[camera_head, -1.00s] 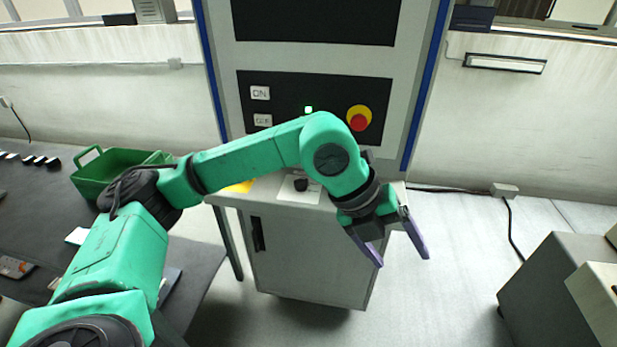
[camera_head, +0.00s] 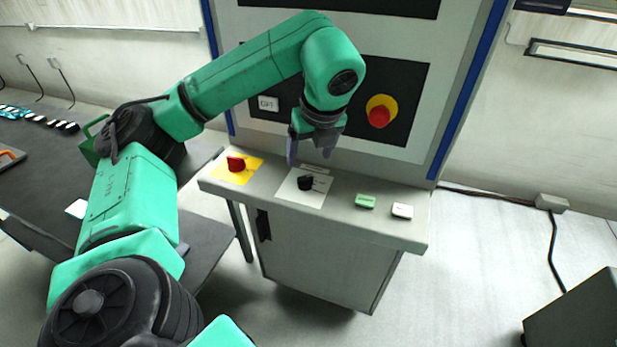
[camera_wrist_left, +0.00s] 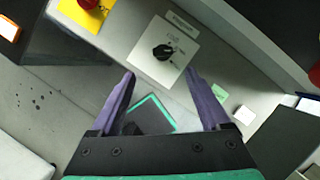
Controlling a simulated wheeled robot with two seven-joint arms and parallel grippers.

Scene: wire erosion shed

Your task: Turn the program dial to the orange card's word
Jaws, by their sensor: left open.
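The program dial is a black knob (camera_head: 305,183) on a white plate (camera_head: 287,192) on the grey cabinet ledge. In the left wrist view the knob (camera_wrist_left: 163,53) shows beyond the fingertips, with small marks on the plate too small to read. My left gripper (camera_head: 311,153) is open and empty, pointing down above and behind the dial, apart from it. Its purple fingers (camera_wrist_left: 161,75) are spread in the wrist view. An orange-edged white piece (camera_wrist_left: 9,29), possibly the orange card, shows at the wrist view's left edge; its word is unreadable. My right gripper is not seen.
A red knob (camera_head: 236,164) on a yellow plate (camera_head: 224,174) is left of the dial. A red stop button (camera_head: 379,115) is on the panel behind. A dark table (camera_head: 212,228) is left.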

